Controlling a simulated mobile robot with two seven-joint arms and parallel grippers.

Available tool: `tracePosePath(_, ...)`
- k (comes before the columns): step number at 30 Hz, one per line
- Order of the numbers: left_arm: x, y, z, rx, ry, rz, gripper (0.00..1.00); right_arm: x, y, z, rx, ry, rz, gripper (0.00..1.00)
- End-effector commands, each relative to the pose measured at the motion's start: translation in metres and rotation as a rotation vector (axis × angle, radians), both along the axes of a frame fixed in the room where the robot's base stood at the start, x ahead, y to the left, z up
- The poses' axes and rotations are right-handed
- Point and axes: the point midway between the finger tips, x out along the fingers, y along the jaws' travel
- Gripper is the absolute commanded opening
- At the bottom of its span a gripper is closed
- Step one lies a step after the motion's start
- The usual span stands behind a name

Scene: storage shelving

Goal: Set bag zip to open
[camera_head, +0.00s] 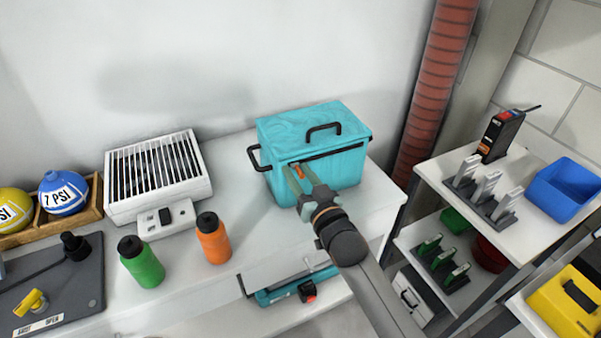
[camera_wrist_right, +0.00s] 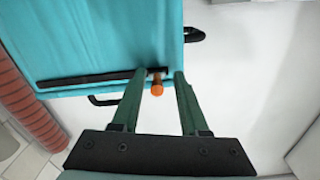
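The turquoise bag (camera_head: 335,165) stands on the white bench near the wall, with black handles and a dark zip strip along its upper front edge. The bag also fills the upper left of the right wrist view (camera_wrist_right: 90,35). The orange zip pull (camera_head: 298,171) is at the left end of that strip; in the wrist view the pull (camera_wrist_right: 157,88) lies between the fingers. My right gripper (camera_head: 298,177) is at the pull. Its green fingers (camera_wrist_right: 159,78) are open, with gaps on both sides of the pull. My left gripper is not in view.
A white heater (camera_head: 155,175) stands left of the bag. A green bottle (camera_head: 141,262) and an orange bottle (camera_head: 213,239) stand in front of it. A red ribbed pipe (camera_head: 432,95) rises behind the bag's right side. A shelf with a blue bin (camera_head: 563,188) is at right.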

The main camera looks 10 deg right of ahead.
Motion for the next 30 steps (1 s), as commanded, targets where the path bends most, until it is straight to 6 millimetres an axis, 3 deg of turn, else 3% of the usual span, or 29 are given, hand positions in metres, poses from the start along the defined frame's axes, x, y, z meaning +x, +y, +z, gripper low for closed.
tracePosePath(11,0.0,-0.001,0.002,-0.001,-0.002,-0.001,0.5,-0.007,-0.004,-0.001,-0.002,0.002,-0.003,0.45)
tracePosePath(24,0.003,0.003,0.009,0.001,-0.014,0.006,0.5,-0.084,-0.029,-0.001,0.0,0.004,-0.002,0.45)
tracePosePath(30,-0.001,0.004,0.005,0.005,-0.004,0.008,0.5,-0.109,-0.036,0.0,0.0,0.001,-0.001,0.45)
